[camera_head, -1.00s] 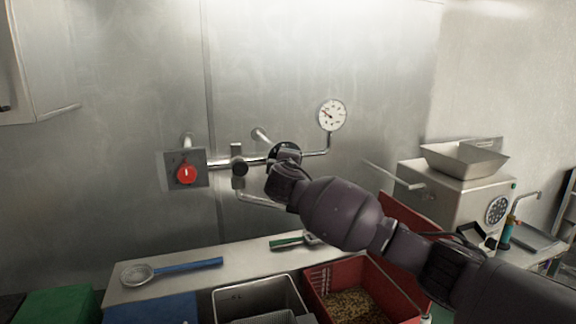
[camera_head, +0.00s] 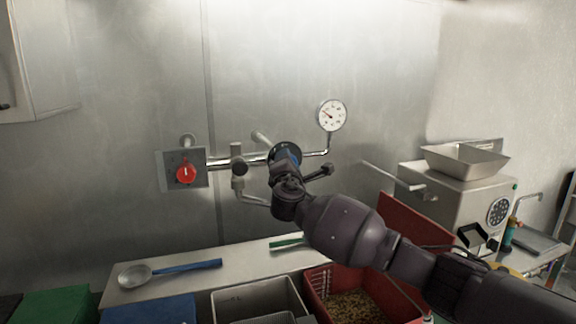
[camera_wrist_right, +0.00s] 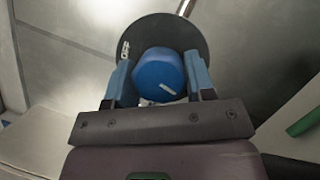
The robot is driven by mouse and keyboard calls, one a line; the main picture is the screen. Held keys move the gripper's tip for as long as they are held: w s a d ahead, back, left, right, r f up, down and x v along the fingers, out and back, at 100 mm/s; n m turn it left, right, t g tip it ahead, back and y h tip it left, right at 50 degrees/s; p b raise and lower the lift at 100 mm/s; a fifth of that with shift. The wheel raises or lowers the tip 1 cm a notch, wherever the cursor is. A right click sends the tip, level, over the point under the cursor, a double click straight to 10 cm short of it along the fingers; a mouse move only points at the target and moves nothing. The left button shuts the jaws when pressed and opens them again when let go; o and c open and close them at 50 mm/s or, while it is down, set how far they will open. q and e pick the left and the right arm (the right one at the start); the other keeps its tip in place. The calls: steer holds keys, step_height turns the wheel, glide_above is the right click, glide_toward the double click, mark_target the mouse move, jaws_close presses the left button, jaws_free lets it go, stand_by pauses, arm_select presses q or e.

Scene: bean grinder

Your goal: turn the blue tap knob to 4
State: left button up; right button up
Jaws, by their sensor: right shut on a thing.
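The blue tap knob (camera_wrist_right: 158,75) sits on a round dark dial plate (camera_wrist_right: 190,38) in the right wrist view. A pale pointer line shows on the knob's face, slanting. My right gripper (camera_wrist_right: 160,80) has a finger on each side of the knob and is shut on it. In the head view my right gripper (camera_head: 286,165) covers most of the dial on the wall pipe, with only a little blue showing. The dial's numbers are mostly hidden, so I cannot read the setting. My left gripper is not in view.
A red knob (camera_head: 186,173) on a square plate is left on the same pipe. A pressure gauge (camera_head: 331,115) is above right. Below are a grey bin (camera_head: 232,298), a red bin (camera_head: 318,283) and a blue-handled strainer (camera_head: 135,276). A grinder (camera_head: 455,195) stands right.

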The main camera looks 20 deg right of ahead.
steer(key=shift+n, duration=0.3)
steer(key=o, duration=0.9)
steer(key=b+v, duration=0.1)
steer(key=v, duration=0.9)
steer(key=shift+s+f, duration=0.1)
steer(key=shift+s, duration=0.3)
steer(key=shift+f, duration=0.15)
